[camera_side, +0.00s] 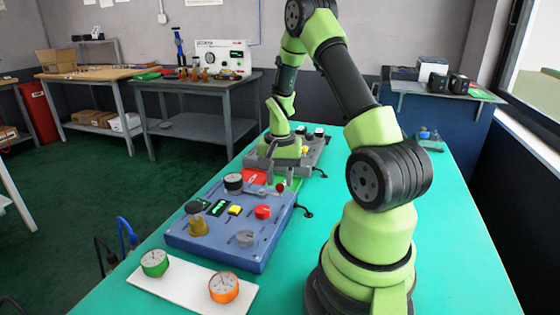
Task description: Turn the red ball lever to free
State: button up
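The lever with a small red ball (280,187) is at the far right corner of the blue panel (222,252). The ball is small in this view, and I cannot read the lever's position marks. My gripper (272,170) is at the end of the arm, just beyond the panel's far edge and close to the lever. The fingers are too small and cluttered by the parts around them to tell whether they are open or shut. I cannot tell whether they touch the lever.
The blue panel also carries a red knob (263,212), a yellow button (235,210), a black knob (233,182) and a brass knob (198,226). A white plate (188,288) with green and orange dials lies in front. A grey panel stands behind. The right tabletop is mostly clear.

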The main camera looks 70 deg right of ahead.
aim_at(280, 184)
notch_tip(280, 184, up, 7)
jog(key=shift+r, duration=0.15)
dwell(0.4)
